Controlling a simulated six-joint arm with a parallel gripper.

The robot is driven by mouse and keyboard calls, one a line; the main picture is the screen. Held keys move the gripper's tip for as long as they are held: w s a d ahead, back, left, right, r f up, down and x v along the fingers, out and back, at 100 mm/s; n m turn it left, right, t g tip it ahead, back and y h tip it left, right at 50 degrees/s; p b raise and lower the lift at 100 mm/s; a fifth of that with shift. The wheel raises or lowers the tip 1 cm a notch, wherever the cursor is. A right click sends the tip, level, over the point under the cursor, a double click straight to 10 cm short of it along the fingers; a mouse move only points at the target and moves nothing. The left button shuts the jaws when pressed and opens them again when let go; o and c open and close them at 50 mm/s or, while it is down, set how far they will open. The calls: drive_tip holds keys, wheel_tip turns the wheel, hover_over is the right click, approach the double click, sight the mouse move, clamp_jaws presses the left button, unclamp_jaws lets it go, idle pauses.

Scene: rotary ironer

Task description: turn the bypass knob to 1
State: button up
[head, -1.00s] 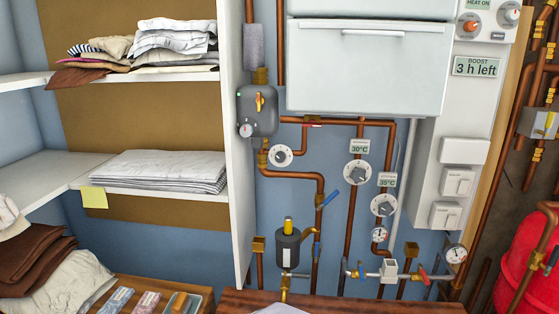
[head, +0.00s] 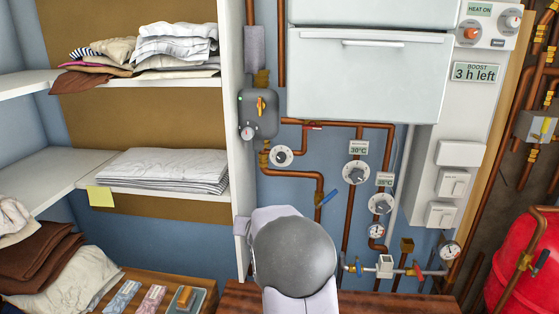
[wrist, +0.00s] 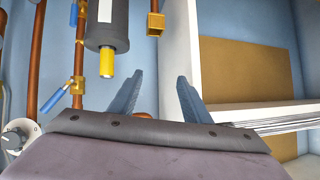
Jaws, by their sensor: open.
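No label reading "bypass" is legible, so I cannot tell for sure which knob it is. A white knob (wrist: 17,137) shows at the wrist view's lower left.
A dark cylinder (wrist: 107,22) with a yellow end and a blue lever (wrist: 56,99) are near my fingers in the wrist view. A white shelf unit (head: 238,190) stands left. A grey valve box (head: 258,113) and white cabinet (head: 366,75) are above.

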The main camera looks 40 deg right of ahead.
drive_tip(key=w+d+r+m+t+h, duration=0.15)
drive_tip(key=d+r+h, duration=0.3)
drive_tip(key=r, duration=0.45)
drive_tip(key=t+h, duration=0.1)
drive_tip(key=h, duration=0.1)
approach(281, 159)
drive_tip(key=shift+n, duration=0.35)
drive_tip(key=shift+p+x, duration=2)
drive_tip(key=shift+x, duration=2.1)
drive_tip(key=c, duration=1)
